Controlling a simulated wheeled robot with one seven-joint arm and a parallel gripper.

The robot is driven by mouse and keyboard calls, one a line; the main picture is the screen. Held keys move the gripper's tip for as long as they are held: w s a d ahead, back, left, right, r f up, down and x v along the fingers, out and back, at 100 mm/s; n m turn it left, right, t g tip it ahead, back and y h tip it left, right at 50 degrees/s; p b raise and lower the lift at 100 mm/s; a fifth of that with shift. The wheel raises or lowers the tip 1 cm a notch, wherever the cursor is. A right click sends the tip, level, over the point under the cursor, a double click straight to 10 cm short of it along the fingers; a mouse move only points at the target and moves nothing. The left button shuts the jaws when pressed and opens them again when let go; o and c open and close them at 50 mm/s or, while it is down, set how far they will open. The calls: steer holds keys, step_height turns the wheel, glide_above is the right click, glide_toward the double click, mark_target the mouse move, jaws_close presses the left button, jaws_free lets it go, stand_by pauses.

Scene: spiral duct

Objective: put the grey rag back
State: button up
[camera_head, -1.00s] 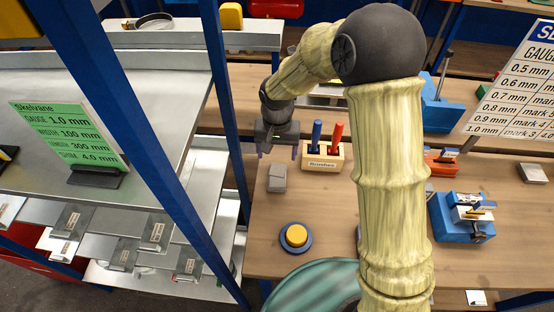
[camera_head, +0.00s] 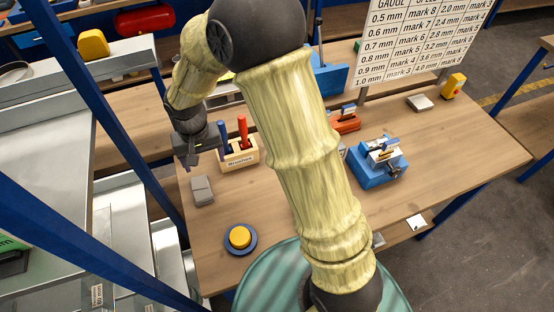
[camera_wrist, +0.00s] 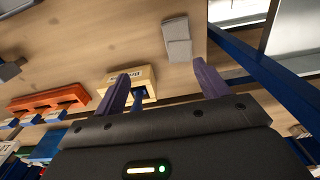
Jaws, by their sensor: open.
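A small grey folded piece, which looks like the grey rag (camera_head: 202,190), lies on the wooden table near its left edge. It also shows in the wrist view (camera_wrist: 177,40), at the top, beyond the fingertips. My gripper (camera_head: 190,157) hangs above the table, a little behind the rag in the head view and apart from it. Its two purple fingers are spread with nothing between them, as the wrist view shows (camera_wrist: 163,85).
A wooden brush box (camera_head: 240,158) with blue and red handles stands close to my gripper's right. A yellow button on a blue base (camera_head: 240,237) is in front of the rag. A blue vise-like device (camera_head: 378,162) stands right. Metal shelving with blue posts (camera_head: 120,225) borders the left.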

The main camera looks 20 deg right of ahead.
steer(key=s+d+r+t, duration=0.1)
steer(key=s+d+r, duration=0.1)
steer(key=s+d, duration=0.3)
steer(key=s+d+r+t, duration=0.1)
steer(key=s+d+r, duration=0.2)
steer(key=d, duration=1.1)
steer(key=s, duration=0.3)
steer(key=shift+s+r+m, duration=0.3)
steer(key=shift+m, duration=0.1)
